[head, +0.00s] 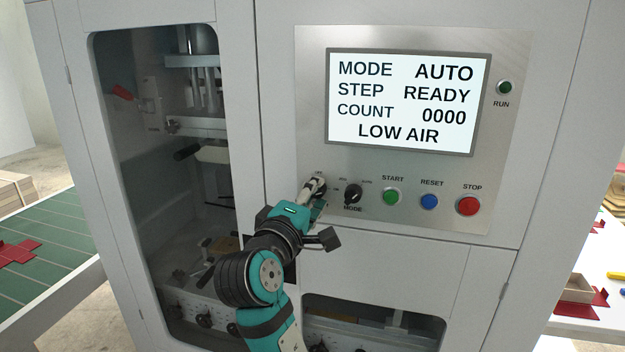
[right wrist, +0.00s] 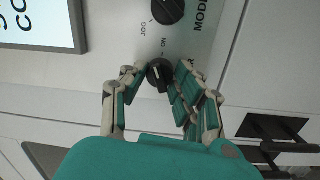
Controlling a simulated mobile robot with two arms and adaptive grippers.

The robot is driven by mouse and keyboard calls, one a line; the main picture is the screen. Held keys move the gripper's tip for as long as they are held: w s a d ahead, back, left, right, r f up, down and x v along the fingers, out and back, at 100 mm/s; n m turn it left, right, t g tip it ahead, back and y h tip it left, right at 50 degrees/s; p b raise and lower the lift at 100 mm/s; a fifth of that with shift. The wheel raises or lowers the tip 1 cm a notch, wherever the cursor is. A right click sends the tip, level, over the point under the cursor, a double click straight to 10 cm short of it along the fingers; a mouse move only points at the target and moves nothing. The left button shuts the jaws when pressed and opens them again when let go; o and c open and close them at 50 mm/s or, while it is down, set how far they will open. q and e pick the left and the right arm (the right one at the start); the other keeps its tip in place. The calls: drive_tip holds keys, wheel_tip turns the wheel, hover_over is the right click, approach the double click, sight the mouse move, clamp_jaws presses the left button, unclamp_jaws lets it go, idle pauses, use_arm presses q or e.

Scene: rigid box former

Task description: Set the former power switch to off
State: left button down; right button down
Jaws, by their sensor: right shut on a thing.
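The power switch (right wrist: 160,74) is a small black rotary knob on the former's grey control panel (head: 512,120). In the right wrist view the ON label shows above it, on the side toward the mode knob. My right gripper (head: 318,186) is at the panel, left of the mode knob, and mostly hides the switch in the head view. In the right wrist view my right gripper (right wrist: 159,72) has a finger on each side of the switch and is shut on it. I cannot tell clearly which way the switch points. My left gripper is not in view.
The black mode knob (head: 353,194), green start button (head: 391,196), blue reset button (head: 429,201) and red stop button (head: 468,206) sit right of the switch. The lit screen (head: 402,100) reads AUTO, READY, 0000, LOW AIR. An open machine bay (head: 170,190) lies left.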

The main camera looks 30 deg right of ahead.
drive_tip(key=n+t+p, duration=0.1)
drive_tip(key=n+p, duration=1)
drive_tip(key=p, duration=0.1)
drive_tip(key=shift+n, duration=0.4)
drive_tip(key=shift+s+f+n+t+p, duration=0.15)
drive_tip(key=shift+n+t+p, duration=0.25)
drive_tip(key=shift+n, duration=0.8)
drive_tip(key=shift+n+y, duration=0.3)
drive_tip(key=c, duration=1)
unclamp_jaws()
drive_tip(key=shift+d, duration=0.1)
drive_tip(key=v, duration=1.2)
drive_tip(key=shift+f, duration=0.2)
